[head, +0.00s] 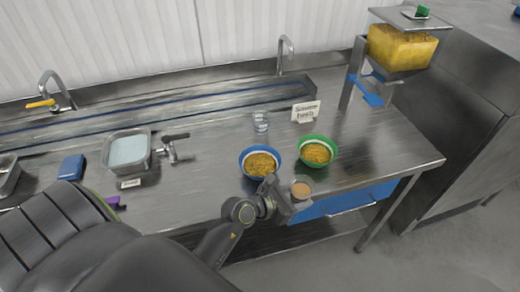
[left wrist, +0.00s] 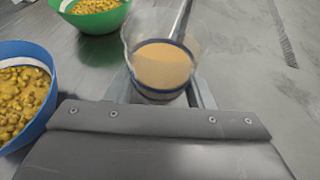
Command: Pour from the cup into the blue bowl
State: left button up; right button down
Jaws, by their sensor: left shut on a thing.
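The blue bowl (head: 243,165) stands on the steel counter near its front edge, with yellow grainy food in it. It also shows at the left edge of the left wrist view (left wrist: 46,60). My left gripper (head: 297,197) is shut on a clear cup (head: 302,189) with light brown contents. The cup (left wrist: 160,60) looks about upright, and its contents are inside. It is to the right of the blue bowl and apart from it, near the counter's front edge. My right gripper is not in view.
A green bowl (head: 333,149) with similar food stands right of the blue bowl, behind the cup. A clear glass (head: 261,121) and a small sign (head: 305,111) stand farther back. A dispenser (head: 400,48) of yellow food is at the right. A steel pan (head: 146,150) sits at left.

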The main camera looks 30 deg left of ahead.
pick_arm(q)
jog(key=shift+n+t+y, duration=0.4)
jog(key=shift+n+y, duration=0.4)
jog(key=shift+y, duration=0.1)
jog(key=shift+s+a+f+p, duration=0.15)
jog(key=shift+s+a+p, duration=0.2)
jog(key=shift+a+p, duration=0.3)
jog(key=shift+s+a+f+p, duration=0.15)
jog(key=shift+s+a+p, duration=0.2)
jog(key=shift+a+p, duration=0.3)
jog(key=shift+s+a+f+p, duration=0.15)
jog(key=shift+s+a+p, duration=0.2)
jog(key=shift+a+p, duration=0.3)
jog(key=shift+a+r, duration=0.1)
